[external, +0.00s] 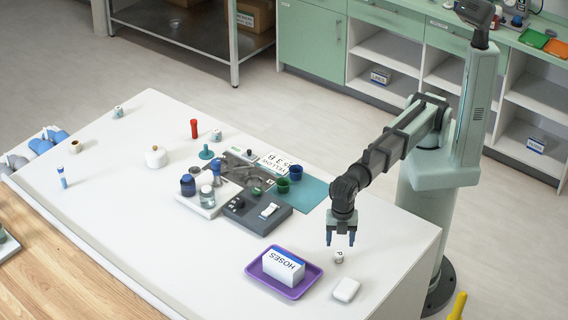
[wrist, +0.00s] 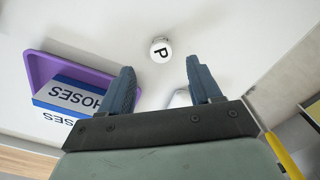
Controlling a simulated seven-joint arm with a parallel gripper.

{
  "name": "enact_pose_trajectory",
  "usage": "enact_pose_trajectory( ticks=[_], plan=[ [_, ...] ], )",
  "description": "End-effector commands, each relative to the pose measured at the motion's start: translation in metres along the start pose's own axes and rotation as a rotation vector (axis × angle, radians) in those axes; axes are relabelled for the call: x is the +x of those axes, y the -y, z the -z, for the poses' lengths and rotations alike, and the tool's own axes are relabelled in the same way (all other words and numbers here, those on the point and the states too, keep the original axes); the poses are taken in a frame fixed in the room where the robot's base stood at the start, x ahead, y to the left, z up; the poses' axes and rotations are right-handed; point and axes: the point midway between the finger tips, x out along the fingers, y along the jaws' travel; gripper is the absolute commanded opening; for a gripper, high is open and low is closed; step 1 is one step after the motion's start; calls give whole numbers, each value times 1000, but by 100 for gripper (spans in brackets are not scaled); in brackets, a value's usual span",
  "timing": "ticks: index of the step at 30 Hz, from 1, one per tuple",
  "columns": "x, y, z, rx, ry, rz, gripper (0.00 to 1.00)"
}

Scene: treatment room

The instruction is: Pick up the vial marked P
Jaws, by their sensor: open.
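The vial marked P (external: 338,257) is a small white item with a black letter P, standing on the white table near its front right part. In the wrist view the vial (wrist: 161,50) shows beyond the fingertips, roughly midway between them. My gripper (external: 341,240) is open and empty, pointing down just above the vial. In the wrist view the two blue-grey fingers of my gripper (wrist: 160,72) are spread apart, and nothing is between them. I cannot tell the exact height of the fingertips above the table.
A purple tray (external: 252,268) holding a box marked HOSES (external: 284,266) is left of the vial. A white rounded block (external: 346,289) lies close in front. A grey device (external: 257,214) and several bottles and cups stand farther back. The table's right edge is nearby.

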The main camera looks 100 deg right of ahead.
Motion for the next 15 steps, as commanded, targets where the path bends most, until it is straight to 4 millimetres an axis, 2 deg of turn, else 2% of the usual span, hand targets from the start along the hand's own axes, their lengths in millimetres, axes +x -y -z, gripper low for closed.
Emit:
enact_pose_trajectory(
  ticks=[10, 15],
  plan=[
    [15, 1, 0, -1, 0, 0, 63],
    [34, 2, -2, -1, 1, 1, 63]
  ],
)
